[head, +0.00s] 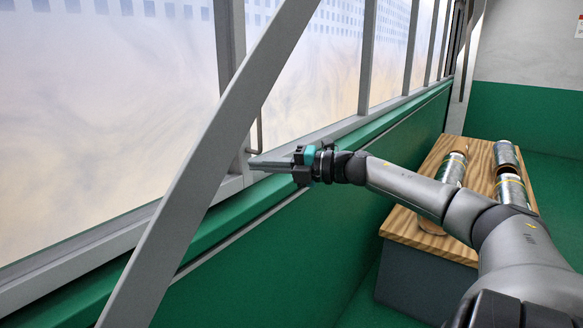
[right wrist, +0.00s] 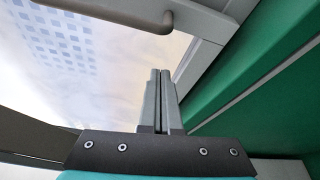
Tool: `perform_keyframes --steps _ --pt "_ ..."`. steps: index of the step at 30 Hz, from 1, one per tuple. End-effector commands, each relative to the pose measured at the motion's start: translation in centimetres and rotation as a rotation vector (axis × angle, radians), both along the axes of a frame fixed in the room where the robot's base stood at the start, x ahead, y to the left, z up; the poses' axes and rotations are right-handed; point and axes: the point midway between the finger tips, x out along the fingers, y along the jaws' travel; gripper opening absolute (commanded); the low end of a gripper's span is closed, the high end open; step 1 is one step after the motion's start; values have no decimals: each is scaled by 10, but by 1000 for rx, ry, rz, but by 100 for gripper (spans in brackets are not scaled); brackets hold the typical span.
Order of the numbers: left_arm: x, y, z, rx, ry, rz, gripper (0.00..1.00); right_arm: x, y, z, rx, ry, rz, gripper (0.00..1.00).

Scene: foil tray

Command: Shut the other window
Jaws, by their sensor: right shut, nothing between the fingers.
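A row of grey-framed windows runs along the left wall in the head view. A broad grey bar (head: 205,155) slants across the near windows; it looks like the frame edge of a sash standing out from the wall, but I cannot tell for sure. A thin grey handle (head: 259,133) hangs at the window frame just above my right gripper (head: 252,163). The handle (right wrist: 125,11) also shows at the top of the right wrist view, beyond the fingertips and apart from them. My right gripper (right wrist: 160,73) is shut and empty. My left gripper is out of view.
A green wall ledge (head: 400,117) runs below the windows. A wooden-topped bench (head: 422,236) with several metal cans (head: 455,168) stands at the right, beyond my right arm. Green floor lies between the bench and wall.

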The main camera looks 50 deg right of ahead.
Motion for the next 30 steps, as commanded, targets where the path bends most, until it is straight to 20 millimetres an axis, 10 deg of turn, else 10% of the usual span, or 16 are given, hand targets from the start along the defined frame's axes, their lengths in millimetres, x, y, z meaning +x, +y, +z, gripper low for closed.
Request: perform_keyframes --steps 30 --pt "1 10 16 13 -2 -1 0 -62 -30 5 -1 1 1 0"
